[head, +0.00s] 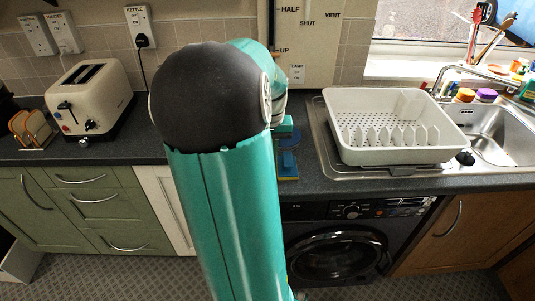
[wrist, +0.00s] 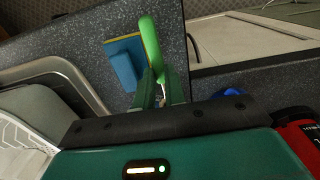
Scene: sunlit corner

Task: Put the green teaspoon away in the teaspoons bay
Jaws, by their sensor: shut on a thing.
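The green teaspoon (wrist: 152,45) shows in the wrist view as a bright green curved length standing out beyond the fingers. My gripper (wrist: 160,88) is shut on it, above the dark speckled worktop. Its lower part is hidden between the fingers and behind the wrist housing. In the head view my own arm hides the spoon and most of the gripper. I cannot make out the teaspoons bay in either view.
A white dish rack (head: 360,150) and sink (head: 490,130) are at right. A toaster (head: 88,100) and toast rack (head: 30,130) are at left.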

